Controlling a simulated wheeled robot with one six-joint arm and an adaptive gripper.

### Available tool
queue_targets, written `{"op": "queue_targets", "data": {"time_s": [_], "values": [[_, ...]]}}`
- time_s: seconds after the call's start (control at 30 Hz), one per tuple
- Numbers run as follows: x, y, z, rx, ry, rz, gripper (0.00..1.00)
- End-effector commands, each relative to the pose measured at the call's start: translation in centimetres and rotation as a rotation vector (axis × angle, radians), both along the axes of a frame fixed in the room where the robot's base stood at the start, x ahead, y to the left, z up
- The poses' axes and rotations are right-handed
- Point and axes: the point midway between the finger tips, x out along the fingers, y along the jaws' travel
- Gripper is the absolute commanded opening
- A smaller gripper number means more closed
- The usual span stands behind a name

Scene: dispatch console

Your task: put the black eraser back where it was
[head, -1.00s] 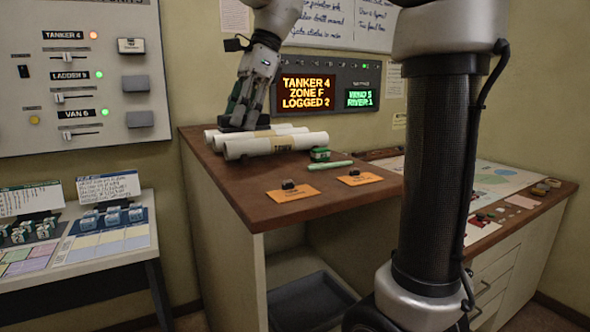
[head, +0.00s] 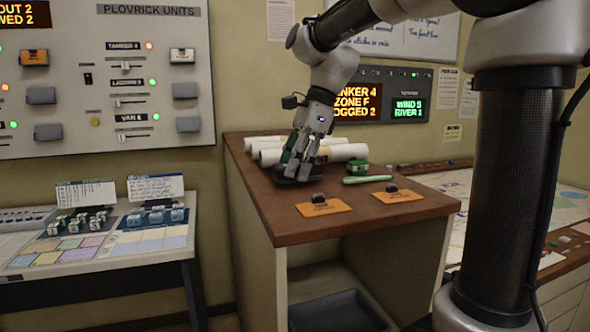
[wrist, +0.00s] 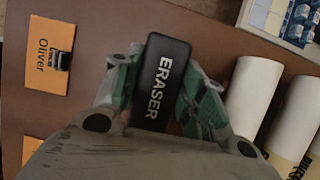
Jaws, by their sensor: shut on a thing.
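My gripper (head: 297,172) is shut on the black eraser (wrist: 158,80), with its green-padded fingers on either side of it. The word ERASER faces up in the wrist view. In the head view the eraser (head: 287,181) is a dark shape at the fingertips, low over the brown desk top (head: 275,215), in front of the white paper rolls (head: 345,152). I cannot tell whether it touches the wood.
The rolls lie close beside my gripper. A green-and-black object (head: 357,172) and a green marker (head: 367,179) lie to the right. Two orange cards (head: 325,208) with black clips lie near the front edge. Bare wood lies between the gripper and the cards.

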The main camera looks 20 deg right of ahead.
Motion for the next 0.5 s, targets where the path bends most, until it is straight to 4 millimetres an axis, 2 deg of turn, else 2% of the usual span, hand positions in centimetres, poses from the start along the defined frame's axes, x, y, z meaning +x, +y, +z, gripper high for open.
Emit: {"op": "queue_targets", "data": {"time_s": [0.1,0.4,0.43,0.5], "values": [[-0.02,-0.02,-1.04,0.0,0.0,0.0,0.18],[-0.02,-0.01,-1.27,0.0,0.0,0.0,0.18],[-0.02,0.0,-1.31,0.0,0.0,0.0,0.42],[-0.01,0.0,-1.28,0.0,0.0,0.001,0.55]]}}
